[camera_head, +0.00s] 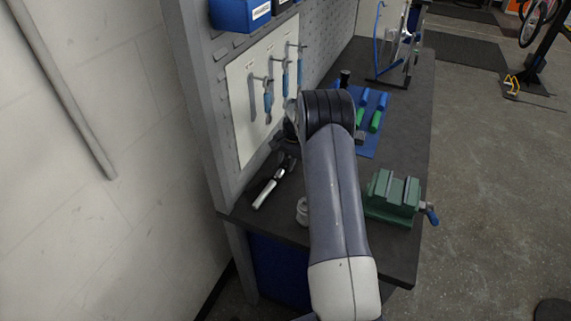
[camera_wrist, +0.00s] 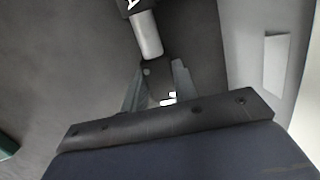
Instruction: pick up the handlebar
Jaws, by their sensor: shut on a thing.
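The handlebar (camera_head: 264,194) is a short silver tube with black parts, lying at a slant on the dark workbench beside the pegboard. In the wrist view the handlebar (camera_wrist: 148,36) runs down from the top edge to between the fingers. My gripper (camera_wrist: 158,86) is shut on its black near part, with one grey finger on each side. In the head view my wrist hides most of the gripper, and the handlebar's far end is hard to make out. I cannot tell whether the handlebar is clear of the bench top.
A green vise (camera_head: 392,194) stands at the bench's right front edge. A blue mat (camera_head: 368,145) with blue- and green-handled tools lies behind my arm. A small pale round part (camera_head: 302,211) is left of my forearm. Tools hang on a white panel (camera_head: 240,95) at the left.

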